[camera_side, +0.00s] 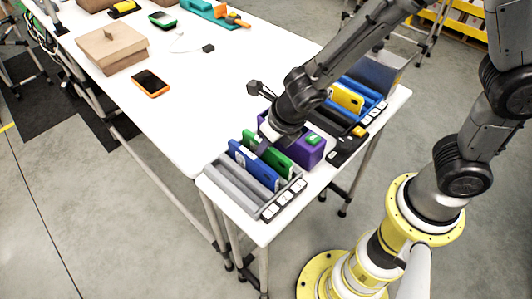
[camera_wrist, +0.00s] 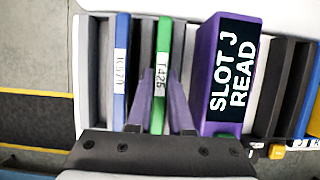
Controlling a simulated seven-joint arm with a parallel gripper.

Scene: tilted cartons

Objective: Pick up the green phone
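The green phone (camera_wrist: 160,75) stands on edge in the grey rack, with a white label that seems to read T425. In the side view the green phone (camera_side: 276,158) leans in the rack beside a blue phone (camera_side: 252,165). My gripper (camera_wrist: 161,80) reaches down over it, with one finger on each side in the wrist view. Whether the fingers press on the phone or leave a small gap is not clear. In the side view my gripper (camera_side: 265,142) is at the phone's upper end and hides part of it.
The blue phone (camera_wrist: 121,70) stands close left of the fingers. A purple box (camera_wrist: 229,75) marked "SLOT J READ" stands close right. A yellow phone (camera_side: 346,97) sits in a blue rack farther back. A carton (camera_side: 112,47) and orange-edged phone (camera_side: 151,83) lie on the white table.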

